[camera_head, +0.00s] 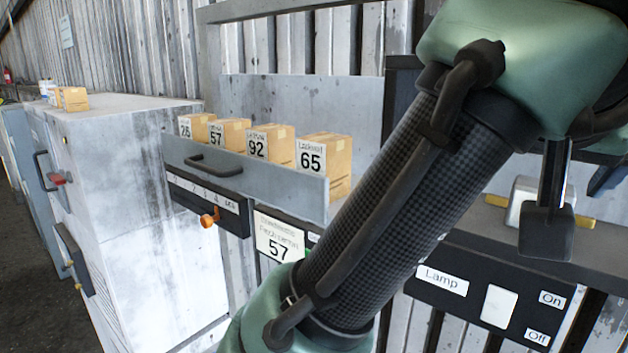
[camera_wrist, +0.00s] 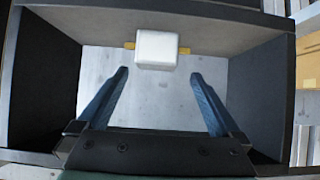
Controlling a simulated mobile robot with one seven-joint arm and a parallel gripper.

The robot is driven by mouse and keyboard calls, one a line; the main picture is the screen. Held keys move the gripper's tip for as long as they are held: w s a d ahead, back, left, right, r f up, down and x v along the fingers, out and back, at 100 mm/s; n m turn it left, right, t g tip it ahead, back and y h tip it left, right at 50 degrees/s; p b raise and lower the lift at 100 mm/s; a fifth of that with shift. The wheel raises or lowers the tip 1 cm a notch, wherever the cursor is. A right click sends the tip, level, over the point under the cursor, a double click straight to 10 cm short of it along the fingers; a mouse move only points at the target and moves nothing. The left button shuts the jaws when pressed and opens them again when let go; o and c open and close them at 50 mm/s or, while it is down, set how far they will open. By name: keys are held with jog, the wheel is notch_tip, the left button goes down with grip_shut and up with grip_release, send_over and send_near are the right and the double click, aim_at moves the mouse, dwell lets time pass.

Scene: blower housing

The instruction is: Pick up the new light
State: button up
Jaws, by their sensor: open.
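The light appears to be the white block with yellow ends (camera_wrist: 157,47) in the wrist view. It sits against the far wall of a dark-sided open compartment (camera_wrist: 252,85). The same white block (camera_head: 522,198) shows in the head view on a grey surface at the right, partly hidden by my arm. My gripper (camera_wrist: 158,75) is open, its two blue fingers apart and empty. The block lies just beyond the fingertips, roughly centred between them, and no contact shows. In the head view my arm hides much of the gripper.
A lamp panel (camera_head: 490,297) with On and Off labels is below the block. At the left, a grey shelf (camera_head: 245,180) holds several numbered cardboard boxes (camera_head: 325,160). A sign (camera_head: 280,238) reading 57 hangs below it. Pale cabinets (camera_head: 140,210) stand further left.

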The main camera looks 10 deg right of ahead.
jog(key=shift+x, duration=3.15)
jog(key=shift+s, duration=0.3)
jog(key=c, duration=1.5)
jog(key=shift+r, duration=0.15)
